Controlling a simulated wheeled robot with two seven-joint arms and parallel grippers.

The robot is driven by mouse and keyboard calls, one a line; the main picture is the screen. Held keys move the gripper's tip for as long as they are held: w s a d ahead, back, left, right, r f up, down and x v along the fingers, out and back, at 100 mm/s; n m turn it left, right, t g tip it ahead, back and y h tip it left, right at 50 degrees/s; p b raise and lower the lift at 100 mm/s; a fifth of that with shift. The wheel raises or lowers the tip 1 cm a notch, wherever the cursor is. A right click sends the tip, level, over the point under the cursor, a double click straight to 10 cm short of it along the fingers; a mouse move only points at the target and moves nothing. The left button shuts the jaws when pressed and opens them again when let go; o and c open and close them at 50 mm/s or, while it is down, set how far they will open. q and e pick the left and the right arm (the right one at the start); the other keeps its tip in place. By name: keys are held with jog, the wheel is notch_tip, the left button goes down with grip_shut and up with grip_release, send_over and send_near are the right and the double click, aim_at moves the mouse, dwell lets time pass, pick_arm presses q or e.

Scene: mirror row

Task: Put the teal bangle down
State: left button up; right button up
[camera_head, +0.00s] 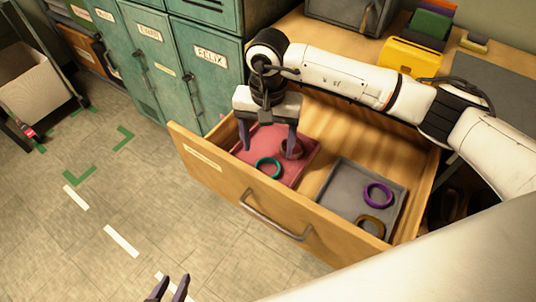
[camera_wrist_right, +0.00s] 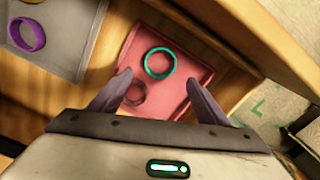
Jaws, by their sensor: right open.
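The teal bangle (camera_head: 268,161) lies flat on the red tray (camera_head: 306,167) inside the open drawer. It also shows in the right wrist view (camera_wrist_right: 147,66), just beyond the fingertips. My right gripper (camera_head: 268,149) is open and empty above the red tray, its fingers apart on either side. A dark reddish-brown bangle (camera_wrist_right: 135,93) lies on the same tray, close to one finger of the right gripper. My left gripper (camera_head: 171,286) is at the bottom edge of the head view, fingers apart, with nothing seen between them.
A grey tray (camera_head: 336,190) in the drawer's right part holds a purple bangle (camera_head: 378,194) and a brown-gold bangle (camera_head: 371,227). The drawer front (camera_head: 225,182) stands out over the floor. Teal lockers (camera_head: 205,60) stand at the back left. A yellow organiser (camera_head: 410,58) is on the desk.

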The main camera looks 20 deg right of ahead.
jog(key=shift+r, duration=2.65)
